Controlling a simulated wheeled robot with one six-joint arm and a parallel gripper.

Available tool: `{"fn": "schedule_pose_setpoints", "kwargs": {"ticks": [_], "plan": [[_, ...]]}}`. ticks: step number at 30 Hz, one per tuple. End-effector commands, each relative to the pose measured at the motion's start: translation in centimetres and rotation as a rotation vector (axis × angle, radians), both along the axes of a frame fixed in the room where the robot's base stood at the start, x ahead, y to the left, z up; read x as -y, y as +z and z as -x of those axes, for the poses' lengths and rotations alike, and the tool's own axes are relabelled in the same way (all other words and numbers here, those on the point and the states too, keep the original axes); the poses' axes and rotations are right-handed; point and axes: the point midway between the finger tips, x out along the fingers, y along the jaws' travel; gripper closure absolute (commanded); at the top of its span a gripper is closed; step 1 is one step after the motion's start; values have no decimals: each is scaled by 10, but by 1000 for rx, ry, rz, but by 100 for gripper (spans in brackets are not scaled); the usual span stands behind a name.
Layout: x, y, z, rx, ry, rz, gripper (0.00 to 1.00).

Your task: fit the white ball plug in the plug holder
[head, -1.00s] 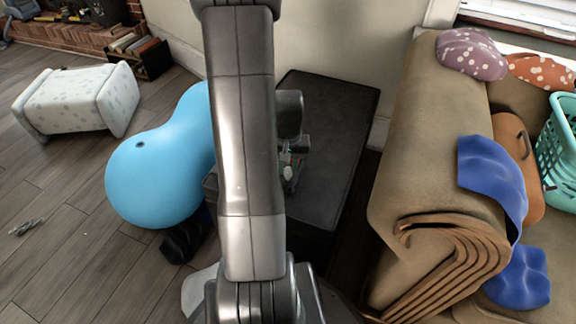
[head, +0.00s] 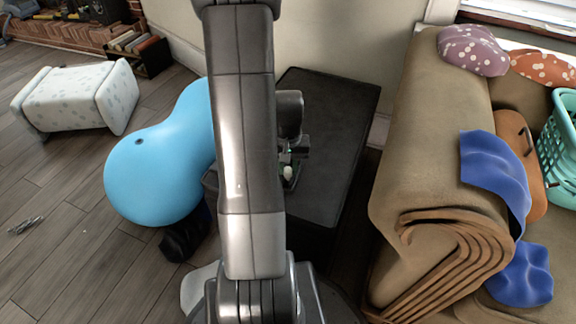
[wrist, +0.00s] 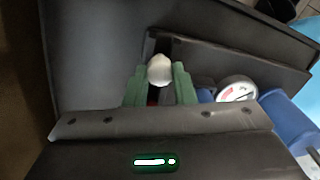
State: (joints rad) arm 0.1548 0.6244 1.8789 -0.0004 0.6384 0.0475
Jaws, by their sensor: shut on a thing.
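The white ball plug (wrist: 159,69) is between the green fingertips of my gripper (wrist: 159,84) in the wrist view, with its rounded white end showing above them. My gripper is shut on it. In the head view the plug is a small pale spot (head: 287,172) at my gripper (head: 291,160), over the near part of the dark table (head: 335,125). A dark slot-like gap lies just beyond the plug in the wrist view. I cannot tell whether it belongs to the plug holder, which I cannot clearly identify. Contact between plug and table is unclear.
A round white gauge (wrist: 236,90) and a blue object (wrist: 288,120) lie right of my fingers. A large light-blue inflated ball (head: 155,175) is left of the table. A brown sofa (head: 425,150) stands on the right. The far part of the tabletop looks bare.

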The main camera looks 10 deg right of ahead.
Motion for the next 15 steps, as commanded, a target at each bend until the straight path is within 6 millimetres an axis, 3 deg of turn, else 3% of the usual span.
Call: {"fn": "schedule_pose_setpoints", "kwargs": {"ticks": [15], "plan": [[0, -8, 0, 0, 0, 0, 95]]}}
